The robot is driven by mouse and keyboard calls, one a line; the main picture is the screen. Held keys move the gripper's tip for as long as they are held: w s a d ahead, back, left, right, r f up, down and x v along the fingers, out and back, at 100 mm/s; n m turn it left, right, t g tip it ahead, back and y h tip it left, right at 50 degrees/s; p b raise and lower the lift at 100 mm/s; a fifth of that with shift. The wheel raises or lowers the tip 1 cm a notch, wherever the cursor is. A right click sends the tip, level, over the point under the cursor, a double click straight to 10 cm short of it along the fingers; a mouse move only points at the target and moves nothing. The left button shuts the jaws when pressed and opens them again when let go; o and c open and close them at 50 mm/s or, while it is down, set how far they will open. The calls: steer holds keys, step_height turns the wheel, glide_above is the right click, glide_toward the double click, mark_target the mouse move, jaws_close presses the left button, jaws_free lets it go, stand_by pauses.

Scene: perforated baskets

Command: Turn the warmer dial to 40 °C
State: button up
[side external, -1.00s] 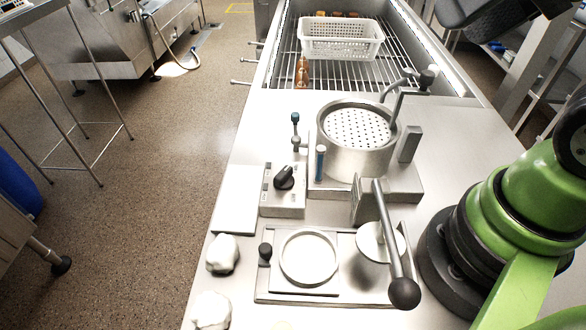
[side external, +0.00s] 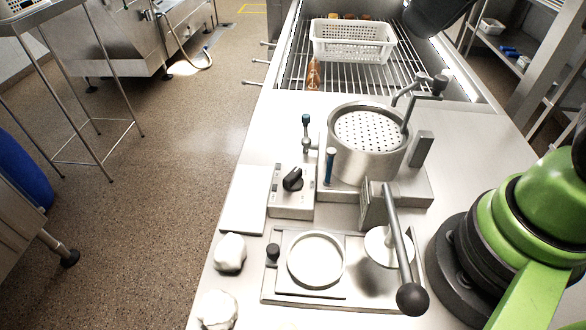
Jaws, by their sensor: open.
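The warmer dial (side external: 292,179) is a black knob on a small grey metal control box (side external: 291,208), left of the round perforated pot. Its pointer appears to slant to the upper right. The scale marks on the box are too small to read. Nothing touches the dial. The jaws of my gripper are not in view; only a dark part, probably of my arm, enters at the top edge, far above and to the right of the dial.
The round pot (side external: 368,164) stands right of the dial, with a blue-handled tool (side external: 329,166) between them. A lever press with a black ball (side external: 411,299) stands in front. White lumps (side external: 229,253) lie front left. A white basket (side external: 352,42) rests on the rear rack.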

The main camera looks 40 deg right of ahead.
steer(key=w+a+f+n+g, duration=0.2)
steer(key=w+f+n, duration=0.1)
steer(key=w+n, duration=0.25)
steer(key=n+g+h, duration=0.2)
steer(key=n+g, duration=0.1)
steer(key=n, duration=1.1)
glide_toward(293, 173)
step_height(293, 173, down, 9)
steer(key=shift+w+f, duration=0.1)
steer(key=shift+f, duration=0.05)
jaws_close()
